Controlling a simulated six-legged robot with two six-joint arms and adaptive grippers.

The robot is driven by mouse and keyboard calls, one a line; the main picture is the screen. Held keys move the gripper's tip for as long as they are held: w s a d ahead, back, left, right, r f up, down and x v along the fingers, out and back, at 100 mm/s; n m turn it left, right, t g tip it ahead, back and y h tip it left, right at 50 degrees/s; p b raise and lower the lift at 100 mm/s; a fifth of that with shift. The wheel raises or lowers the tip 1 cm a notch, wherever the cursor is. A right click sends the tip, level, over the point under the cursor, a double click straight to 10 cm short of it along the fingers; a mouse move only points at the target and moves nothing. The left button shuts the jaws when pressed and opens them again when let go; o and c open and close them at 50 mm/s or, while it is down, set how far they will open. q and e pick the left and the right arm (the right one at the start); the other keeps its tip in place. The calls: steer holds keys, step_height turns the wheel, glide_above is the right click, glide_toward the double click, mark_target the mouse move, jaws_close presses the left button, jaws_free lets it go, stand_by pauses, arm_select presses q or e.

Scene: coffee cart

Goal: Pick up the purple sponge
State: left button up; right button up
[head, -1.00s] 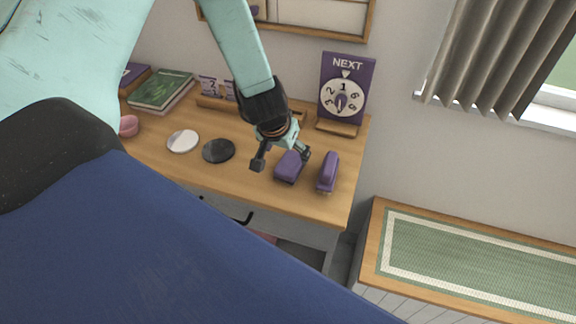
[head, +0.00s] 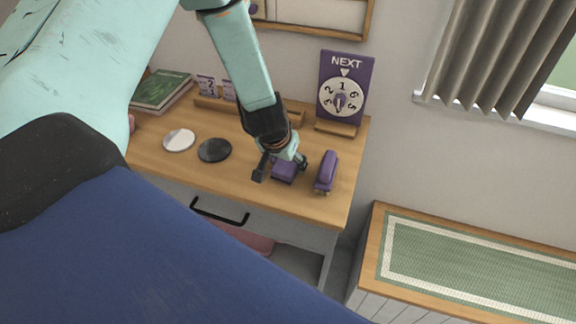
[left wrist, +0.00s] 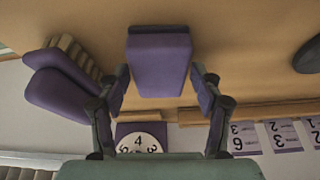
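The purple sponge (head: 284,172), a block with a darker band, sits on the wooden desk near its right end. It also shows in the left wrist view (left wrist: 160,65), upper middle. My left gripper (head: 281,170) is open over the sponge, with one finger on each side. In the left wrist view my left gripper (left wrist: 162,92) shows a gap between each finger and the block. The gripper partly hides the sponge in the head view. My right gripper is not in view.
A second purple object (head: 327,171), with bristles underneath, stands close to the right of the gripper; it also shows in the left wrist view (left wrist: 60,85). A dial sign (head: 345,90) stands behind. Black (head: 215,150) and white (head: 179,140) discs lie to the left.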

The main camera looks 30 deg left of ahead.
arm_select(q)
steer(key=shift+w+f, duration=0.15)
steer(key=shift+w, duration=0.05)
steer(key=c, duration=0.3)
steer(key=shift+s, duration=0.1)
steer(key=c, duration=0.3)
steer(key=shift+r, duration=0.2)
steer(key=shift+r+p, duration=0.55)
steer(key=shift+r, duration=0.05)
step_height(320, 180, up, 19)
steer(key=p, duration=1.3)
step_height(320, 180, up, 8)
steer(key=f, duration=0.1)
glide_above(287, 163)
steer(key=shift+r+b, duration=0.25)
steer(key=shift+b, duration=0.05)
